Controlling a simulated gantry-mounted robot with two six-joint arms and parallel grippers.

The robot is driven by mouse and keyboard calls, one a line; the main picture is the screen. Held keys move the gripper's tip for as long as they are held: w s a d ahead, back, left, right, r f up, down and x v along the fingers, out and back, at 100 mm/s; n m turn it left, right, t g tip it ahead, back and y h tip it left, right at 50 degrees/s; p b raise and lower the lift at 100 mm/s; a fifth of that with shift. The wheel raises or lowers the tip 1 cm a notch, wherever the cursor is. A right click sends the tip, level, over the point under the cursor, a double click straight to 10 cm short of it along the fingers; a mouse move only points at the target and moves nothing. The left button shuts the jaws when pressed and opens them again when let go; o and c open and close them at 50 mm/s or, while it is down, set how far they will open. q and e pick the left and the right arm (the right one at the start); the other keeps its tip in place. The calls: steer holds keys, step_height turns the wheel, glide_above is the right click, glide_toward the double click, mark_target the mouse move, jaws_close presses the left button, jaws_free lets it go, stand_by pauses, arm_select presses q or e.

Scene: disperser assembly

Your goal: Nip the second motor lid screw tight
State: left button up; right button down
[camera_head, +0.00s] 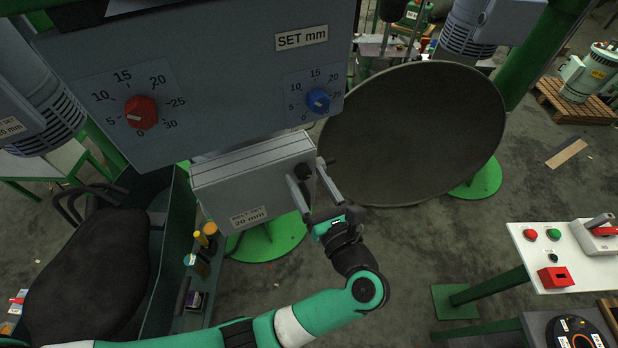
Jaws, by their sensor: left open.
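The motor lid (240,190) is a pale grey box under the big panel, with a label that reads 20 mm. A dark round screw head (303,171) shows at its right end. A second small dark part shows close to the far fingertip; I cannot tell whether it is another screw. My left gripper (308,173) is open, its two fingers reaching up on either side of the dark screw head. I cannot tell whether either finger touches it. My right gripper is out of view.
A grey panel with a red knob (141,113) and a blue knob (318,100) hangs above the lid. A large dark disc (415,130) stands close right. A tray with yellow-topped items (206,233) lies left of my arm. A white control table (580,262) is at the right.

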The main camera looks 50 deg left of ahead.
arm_select(q)
jaws_close()
